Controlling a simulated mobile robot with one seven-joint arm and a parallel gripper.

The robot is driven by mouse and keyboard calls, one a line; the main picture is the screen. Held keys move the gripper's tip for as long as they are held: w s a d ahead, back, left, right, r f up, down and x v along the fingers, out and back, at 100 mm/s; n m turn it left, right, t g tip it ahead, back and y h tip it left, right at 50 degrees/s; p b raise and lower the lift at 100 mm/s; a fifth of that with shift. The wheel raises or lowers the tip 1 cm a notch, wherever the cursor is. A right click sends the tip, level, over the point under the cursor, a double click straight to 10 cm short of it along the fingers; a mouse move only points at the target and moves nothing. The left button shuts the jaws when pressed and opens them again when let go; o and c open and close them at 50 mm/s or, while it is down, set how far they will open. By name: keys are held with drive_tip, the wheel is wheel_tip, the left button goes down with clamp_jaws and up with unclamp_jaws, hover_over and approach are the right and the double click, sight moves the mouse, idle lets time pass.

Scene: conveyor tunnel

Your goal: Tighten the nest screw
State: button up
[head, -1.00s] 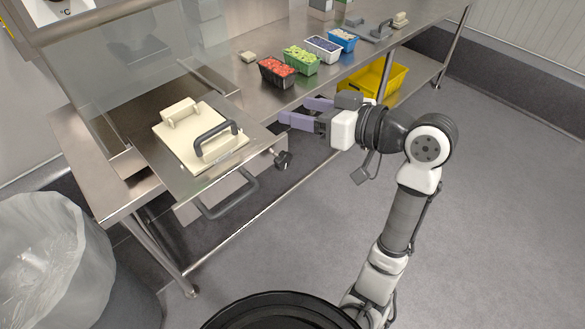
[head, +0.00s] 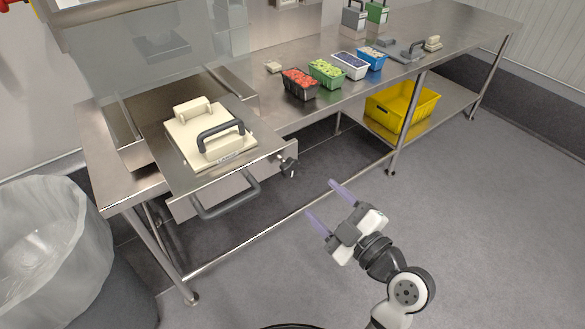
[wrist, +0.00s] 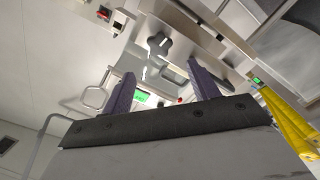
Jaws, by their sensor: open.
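The nest screw appears as a dark knob (head: 289,167) on the front right corner of a metal plate, and as a lobed knob in the wrist view (wrist: 159,43). A cream block with a dark grey handle (head: 207,146) sits on that plate (head: 160,173). My gripper (head: 322,200) is open and empty, its two purple fingers apart, below and right of the knob and clear of it. In the wrist view the knob shows beyond and between the fingertips (wrist: 160,75).
A grey pull handle (head: 228,203) juts out below the plate. Punnets of red (head: 300,83) and green (head: 326,72) produce stand on the steel bench. A yellow crate (head: 402,108) is on the lower shelf. A lined bin (head: 40,225) is at left. The floor at right is free.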

sight(292, 170)
drive_tip(key=p+x, duration=0.3)
drive_tip(key=x, duration=0.9)
drive_tip(key=c, duration=1)
